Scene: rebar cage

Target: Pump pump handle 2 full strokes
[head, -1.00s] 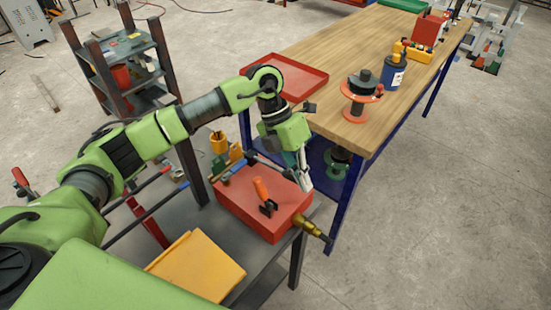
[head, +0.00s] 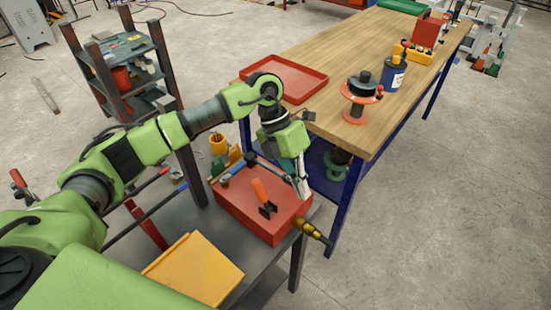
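A red box-shaped unit (head: 240,213), seemingly the pump, sits on a grey cart top. A short orange lever (head: 259,190) stands tilted on its top beside a black bracket (head: 268,209). A dark bar (head: 268,168) runs along its far side towards my gripper; I cannot tell which part is the pump handle. A brass fitting (head: 310,230) sticks out of its right end. My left gripper (head: 303,188) points down at the box's far right corner, right of the orange lever. Its fingers are small and overlap the bar's end, so grip and contact are unclear. My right gripper is out of view.
A wooden workbench (head: 340,52) stands close behind, holding a red tray (head: 300,82), an orange spool (head: 355,113) and a blue canister (head: 393,76). A dark shelf rack (head: 125,75) stands back left. Floor at right is clear.

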